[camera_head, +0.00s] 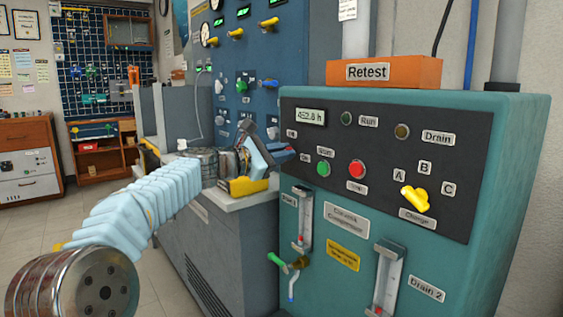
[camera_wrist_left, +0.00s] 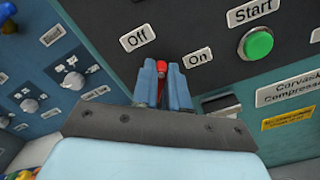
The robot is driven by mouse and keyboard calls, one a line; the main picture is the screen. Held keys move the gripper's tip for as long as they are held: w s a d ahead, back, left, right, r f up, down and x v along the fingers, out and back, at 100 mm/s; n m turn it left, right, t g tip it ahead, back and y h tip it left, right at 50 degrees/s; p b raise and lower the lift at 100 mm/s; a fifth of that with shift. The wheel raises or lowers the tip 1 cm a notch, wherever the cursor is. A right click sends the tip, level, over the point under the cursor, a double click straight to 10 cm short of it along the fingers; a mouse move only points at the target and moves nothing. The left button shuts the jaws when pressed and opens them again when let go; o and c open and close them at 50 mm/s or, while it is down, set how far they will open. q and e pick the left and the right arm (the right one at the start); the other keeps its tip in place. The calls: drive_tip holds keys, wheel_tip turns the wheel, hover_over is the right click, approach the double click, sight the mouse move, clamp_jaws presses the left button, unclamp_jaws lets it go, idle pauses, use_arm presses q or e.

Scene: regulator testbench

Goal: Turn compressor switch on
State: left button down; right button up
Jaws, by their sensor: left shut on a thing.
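The compressor switch is a small red lever (camera_wrist_left: 160,70) on the dark panel, between the "Off" label (camera_wrist_left: 138,39) and the "On" label (camera_wrist_left: 197,57) in the left wrist view. My left gripper (camera_wrist_left: 163,82) is shut on it, with one blue-grey finger on each side. Only the lever's tip shows, so I cannot tell which way it is set. In the head view, my left gripper (camera_head: 281,154) is at the left edge of the panel and the lever is hidden there. My right gripper is in neither view.
The green start button (camera_head: 323,169) and red stop button (camera_head: 356,169) sit right of the switch. A yellow change knob (camera_head: 415,199) is farther right. An orange "Retest" block (camera_head: 383,73) stands on the teal compressor cabinet (camera_head: 520,170). A blue panel (camera_head: 262,60) stands behind my left arm.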

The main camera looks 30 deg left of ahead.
use_arm(q)
drive_tip(key=m+b, duration=0.2)
drive_tip(key=m, duration=0.1)
drive_tip(key=m+b, duration=0.2)
drive_tip(key=m, duration=0.2)
drive_tip(key=f+m+b, duration=0.1)
drive_tip(key=m+b, duration=0.1)
drive_tip(key=m, duration=0.1)
drive_tip(key=shift+d+f+b, duration=0.1)
drive_tip(key=shift+d+b, duration=0.15)
drive_tip(key=shift+b, duration=0.15)
drive_tip(key=shift+m, duration=0.5)
drive_tip(key=c, duration=1.1)
unclamp_jaws()
drive_tip(key=shift+s, duration=0.1)
drive_tip(key=shift+c, duration=0.2)
drive_tip(key=b+v, duration=0.2)
drive_tip(key=v, duration=1.1)
drive_tip(key=shift+s+a, duration=0.2)
drive_tip(key=shift+s, duration=0.15)
